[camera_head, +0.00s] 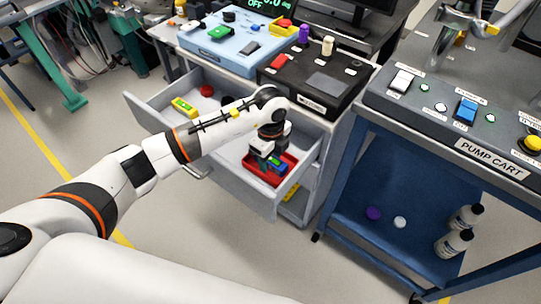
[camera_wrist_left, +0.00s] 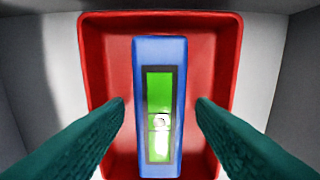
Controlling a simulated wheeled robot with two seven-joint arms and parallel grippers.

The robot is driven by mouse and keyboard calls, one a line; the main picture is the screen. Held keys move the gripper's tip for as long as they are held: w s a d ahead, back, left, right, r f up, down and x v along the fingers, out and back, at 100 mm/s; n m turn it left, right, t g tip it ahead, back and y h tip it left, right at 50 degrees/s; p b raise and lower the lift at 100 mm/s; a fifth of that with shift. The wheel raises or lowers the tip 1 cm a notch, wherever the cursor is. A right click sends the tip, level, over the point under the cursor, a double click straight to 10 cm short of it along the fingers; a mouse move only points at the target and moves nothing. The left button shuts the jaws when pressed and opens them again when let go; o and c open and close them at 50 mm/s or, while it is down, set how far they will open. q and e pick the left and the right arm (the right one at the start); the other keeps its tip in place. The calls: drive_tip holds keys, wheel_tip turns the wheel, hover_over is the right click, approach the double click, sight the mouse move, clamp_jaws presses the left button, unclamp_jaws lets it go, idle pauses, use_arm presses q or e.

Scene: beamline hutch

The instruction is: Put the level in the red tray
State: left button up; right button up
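A blue block with a green window (camera_wrist_left: 173,50) and a small pale bubble-like spot looks like a level. It lies inside the red tray (camera_wrist_left: 93,60), lengthwise in the left wrist view. The red tray also shows in the head view (camera_head: 286,177), in the open drawer. My left gripper (camera_wrist_left: 160,102) is over the tray in the left wrist view. Its teal fingers are open, one on each side of the blue block, with a gap to both sides. In the head view the left gripper (camera_head: 266,158) partly hides the block and tray. My right gripper is not in view.
The open drawer (camera_head: 225,170) also holds a yellow block with green (camera_head: 185,106) and a red round thing (camera_head: 207,90). A black box (camera_head: 330,85) and a light-blue box (camera_head: 240,55) stand above. The blue pump cart (camera_head: 480,150) stands at the right.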

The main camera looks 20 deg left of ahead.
sight(271, 159)
use_arm(q)
drive_tip(key=shift+r, duration=0.1)
wheel_tip(271, 159, up, 8)
drive_tip(key=shift+f+p, duration=0.2)
drive_tip(key=shift+p, duration=0.25)
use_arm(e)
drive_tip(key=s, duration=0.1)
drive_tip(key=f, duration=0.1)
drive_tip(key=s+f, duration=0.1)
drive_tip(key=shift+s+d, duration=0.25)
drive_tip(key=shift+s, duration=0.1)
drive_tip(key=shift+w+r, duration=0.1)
